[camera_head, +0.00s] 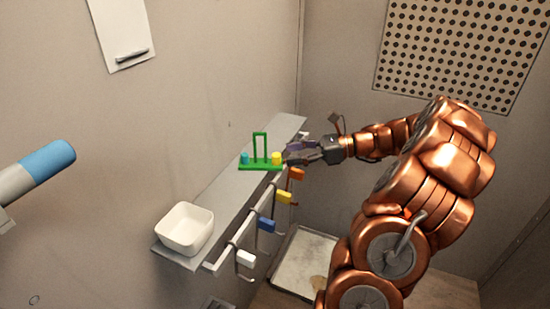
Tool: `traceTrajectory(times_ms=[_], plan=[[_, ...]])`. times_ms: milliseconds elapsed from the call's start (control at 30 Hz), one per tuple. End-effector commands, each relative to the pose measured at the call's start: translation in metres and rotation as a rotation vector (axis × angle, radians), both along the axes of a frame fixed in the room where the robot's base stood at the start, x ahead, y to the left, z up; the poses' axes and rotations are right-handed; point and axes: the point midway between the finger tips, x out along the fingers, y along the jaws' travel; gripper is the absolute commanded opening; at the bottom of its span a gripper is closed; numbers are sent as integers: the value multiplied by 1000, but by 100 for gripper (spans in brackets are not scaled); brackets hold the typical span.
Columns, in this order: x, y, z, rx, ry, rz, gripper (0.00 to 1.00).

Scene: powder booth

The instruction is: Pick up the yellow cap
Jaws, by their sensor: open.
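The yellow cap (277,158) sits at the right end of a small green stand (262,167) on a narrow grey shelf. A blue cap (245,157) sits at the left end of the same stand, with a green upright loop between the two. My gripper (292,155) is open, reaching in from the right with its fingertips close beside the yellow cap. I cannot tell whether the fingers touch the cap or are on both sides of it.
A white bowl (186,228) stands at the shelf's near end. Along the shelf's front runs a rail with orange, yellow, blue and white tags (266,224). The shelf (213,191) is clear between bowl and stand. The wall rises behind it; a tray (303,262) lies below.

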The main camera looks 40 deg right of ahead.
Motion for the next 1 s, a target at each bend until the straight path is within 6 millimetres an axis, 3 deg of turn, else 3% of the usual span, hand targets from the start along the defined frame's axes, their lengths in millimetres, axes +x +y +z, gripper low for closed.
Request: traceTrajectory(times_ms=[400,667,1000], plan=[[26,40,-6,0,2,6,55],[30,44,-7,0,-1,6,55],[30,43,-7,-1,0,5,21]])
